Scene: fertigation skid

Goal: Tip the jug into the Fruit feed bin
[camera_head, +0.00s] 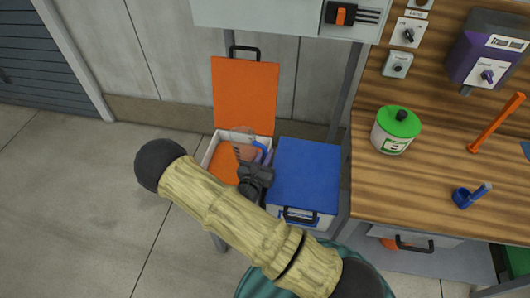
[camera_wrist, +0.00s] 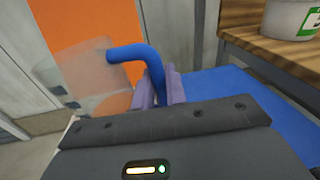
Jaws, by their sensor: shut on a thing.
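The jug has a clear body and a blue handle. In the wrist view its body (camera_wrist: 95,85) is at the left, leaning over. My gripper (camera_wrist: 160,88), with purple fingers, is shut on the blue handle. In the head view the jug (camera_head: 243,145) is over the opening of a pale bin (camera_head: 206,153) whose orange lid (camera_head: 244,92) stands open. My gripper (camera_head: 264,157) is at the right side of that opening. I cannot read any bin's label, so I cannot tell which is the Fruit feed bin. The jug's contents are not clear.
A bin with a shut blue lid (camera_head: 306,172) stands just right of the open one. A wooden bench (camera_head: 440,180) at the right carries a green-lidded tub (camera_head: 396,130) and a small blue cup (camera_head: 465,197). Floor at the left is clear.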

